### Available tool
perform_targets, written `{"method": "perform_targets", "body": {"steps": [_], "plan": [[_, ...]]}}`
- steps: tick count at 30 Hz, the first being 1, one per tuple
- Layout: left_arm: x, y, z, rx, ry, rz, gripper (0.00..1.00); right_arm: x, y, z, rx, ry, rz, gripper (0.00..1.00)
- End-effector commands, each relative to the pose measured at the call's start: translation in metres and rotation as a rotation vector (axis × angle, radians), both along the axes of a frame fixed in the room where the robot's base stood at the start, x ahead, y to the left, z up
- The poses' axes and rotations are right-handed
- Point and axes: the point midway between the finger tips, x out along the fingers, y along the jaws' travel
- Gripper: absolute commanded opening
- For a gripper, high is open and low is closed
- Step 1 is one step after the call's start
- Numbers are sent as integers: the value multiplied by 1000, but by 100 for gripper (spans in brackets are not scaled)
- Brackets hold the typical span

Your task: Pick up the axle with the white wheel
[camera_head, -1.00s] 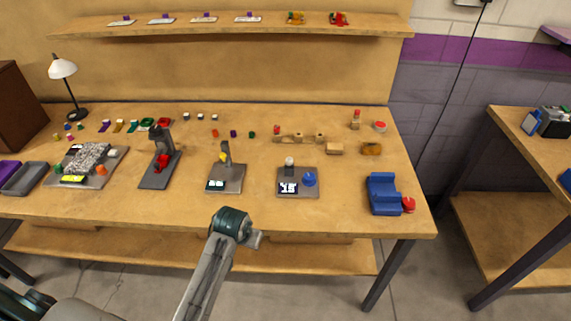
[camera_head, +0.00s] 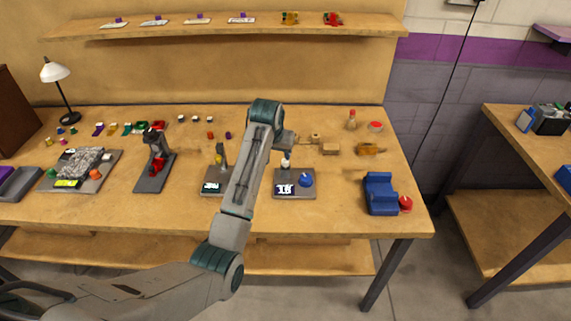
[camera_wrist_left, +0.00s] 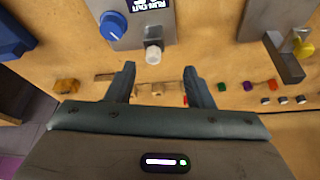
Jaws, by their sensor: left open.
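I cannot make out for certain which part is the axle with the white wheel. A small white cylinder stands on a grey plate with a blue knob; it shows in the head view (camera_head: 286,162) and the left wrist view (camera_wrist_left: 153,55). Several small pale-topped pieces (camera_head: 196,119) lie in a row at the back of the table, and appear in the left wrist view (camera_wrist_left: 283,100). My left gripper (camera_wrist_left: 160,70) is open and empty above the table, the white cylinder beyond and between its fingertips in the left wrist view. My right gripper is not in view.
The grey plate with the blue knob (camera_head: 305,180) stands mid-table. Wooden blocks (camera_head: 331,149), an orange piece (camera_head: 370,149) and a blue holder (camera_head: 380,193) are to its right. A dark stand (camera_head: 156,172) is to the left. A shelf (camera_head: 270,32) hangs above.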

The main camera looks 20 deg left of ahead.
Motion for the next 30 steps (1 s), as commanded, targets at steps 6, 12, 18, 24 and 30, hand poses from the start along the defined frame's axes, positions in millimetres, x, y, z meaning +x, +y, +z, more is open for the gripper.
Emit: {"method": "perform_targets", "body": {"steps": [6, 12, 18, 24, 30], "plan": [[22, -5, 21, -4, -2, -4, 47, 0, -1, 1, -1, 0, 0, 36], [33, -5, -6, -4, 1, -4, 47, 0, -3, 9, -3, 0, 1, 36], [41, -5, -25, -4, -2, -4, 47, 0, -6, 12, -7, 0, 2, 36], [45, -7, -45, -5, 2, -4, 47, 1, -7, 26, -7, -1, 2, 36], [53, -8, -71, -4, -1, -3, 47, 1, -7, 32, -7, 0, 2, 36]]}}
